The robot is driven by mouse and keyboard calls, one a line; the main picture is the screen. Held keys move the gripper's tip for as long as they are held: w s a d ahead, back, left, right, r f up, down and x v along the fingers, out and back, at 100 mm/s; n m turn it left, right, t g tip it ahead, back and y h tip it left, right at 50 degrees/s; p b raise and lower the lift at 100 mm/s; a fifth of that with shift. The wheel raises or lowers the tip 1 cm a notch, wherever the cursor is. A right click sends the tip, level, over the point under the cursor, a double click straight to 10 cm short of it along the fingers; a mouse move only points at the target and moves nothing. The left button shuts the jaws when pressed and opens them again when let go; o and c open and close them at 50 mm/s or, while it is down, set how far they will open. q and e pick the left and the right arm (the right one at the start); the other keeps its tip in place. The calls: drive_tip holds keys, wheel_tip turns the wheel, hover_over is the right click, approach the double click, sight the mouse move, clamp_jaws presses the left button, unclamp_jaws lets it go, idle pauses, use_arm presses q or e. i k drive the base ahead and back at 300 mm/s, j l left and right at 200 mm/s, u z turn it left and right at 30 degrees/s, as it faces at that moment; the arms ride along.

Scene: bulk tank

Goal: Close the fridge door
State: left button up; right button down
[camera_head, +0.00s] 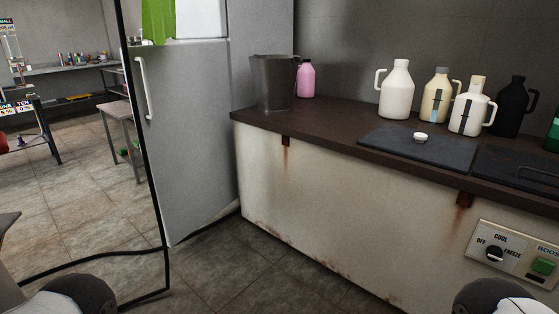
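The fridge stands left of the middle, with a tall grey door (188,130) facing me. A white vertical handle (145,88) is on the door's left side. The door's lower edge runs at a slant just above the floor. A grey side panel (262,40) of the fridge shows to the right of the door. I cannot tell how far the door stands open. A white surface (205,18) shows above the grey door. Parts of my two arms show at the bottom corners, but neither gripper is in view.
A rusty white tank (340,215) with a brown top fills the right side, close to the fridge. A dark bucket (273,85), a pink bottle (306,80) and several jugs stand on it. A black cable (80,252) crosses the floor. Tiled floor lies open at left.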

sight(182, 90)
drive_tip(key=i+u, duration=0.2)
drive_tip(key=i, duration=0.2)
drive_tip(key=i+l+u, duration=0.2)
drive_tip(key=i, duration=0.2)
drive_tip(key=i+l+u, duration=0.25)
drive_tip(key=i, duration=0.15)
drive_tip(key=i+j, duration=0.35)
drive_tip(key=i, duration=0.2)
drive_tip(key=i+j+z, duration=0.15)
drive_tip(key=i+j, duration=0.25)
drive_tip(key=i, duration=0.2)
